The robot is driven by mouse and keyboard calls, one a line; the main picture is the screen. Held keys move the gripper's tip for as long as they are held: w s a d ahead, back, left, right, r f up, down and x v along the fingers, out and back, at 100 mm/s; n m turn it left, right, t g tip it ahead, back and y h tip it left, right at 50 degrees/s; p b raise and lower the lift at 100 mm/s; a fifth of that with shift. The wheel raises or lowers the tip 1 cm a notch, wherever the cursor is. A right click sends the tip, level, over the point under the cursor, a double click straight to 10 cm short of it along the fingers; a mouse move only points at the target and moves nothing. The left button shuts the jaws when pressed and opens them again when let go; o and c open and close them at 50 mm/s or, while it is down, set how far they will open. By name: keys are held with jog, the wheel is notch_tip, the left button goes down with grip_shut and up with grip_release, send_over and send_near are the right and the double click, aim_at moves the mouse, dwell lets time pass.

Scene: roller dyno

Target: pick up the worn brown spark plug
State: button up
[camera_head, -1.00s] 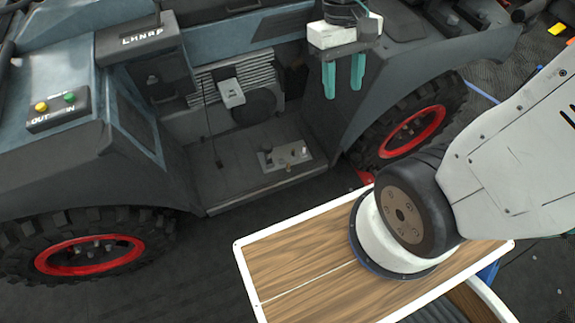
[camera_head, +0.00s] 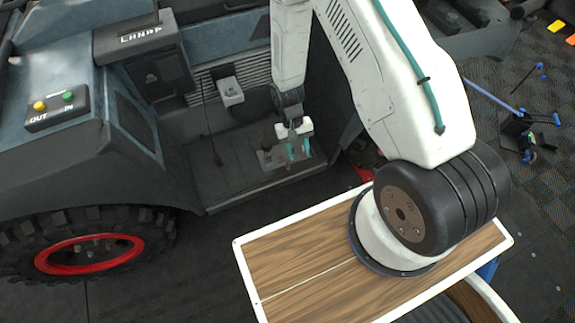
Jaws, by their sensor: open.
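My gripper (camera_head: 298,151) is open, its two teal fingers pointing down over a small grey plate (camera_head: 268,161) on the vehicle's floor. A small brownish piece (camera_head: 288,167) stands near the plate's front edge, just below the left finger; it may be the worn brown spark plug, but it is too small to be sure. The fingers hide part of the plate and whatever stands at its right end. I cannot tell whether anything is between the fingers.
The vehicle's floor (camera_head: 225,185) is framed by the left fender (camera_head: 60,165) and a panel with a lever (camera_head: 212,130). A black tyre with a red rim (camera_head: 90,254) is at lower left. My wooden deck (camera_head: 300,265) is in front.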

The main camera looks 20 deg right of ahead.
jog(key=m+t, duration=0.1)
jog(key=t, duration=0.1)
send_over(288, 163)
jog(key=s, duration=0.6)
jog(key=w+f+x, duration=0.1)
jog(key=w+x, duration=0.2)
jog(key=x, duration=0.8)
jog(key=w, duration=0.1)
jog(key=w+f+t, duration=0.1)
jog(key=w, duration=0.1)
jog(key=w+m+t, duration=0.1)
jog(key=w, duration=0.1)
jog(key=shift+w+f, duration=0.25)
jog(key=shift+f, duration=0.1)
jog(key=shift+w+f+t, duration=0.15)
jog(key=shift+f+t, duration=0.05)
jog(key=shift+t, duration=0.1)
notch_tip(288, 163, down, 7)
jog(key=shift+f, duration=0.2)
grip_shut()
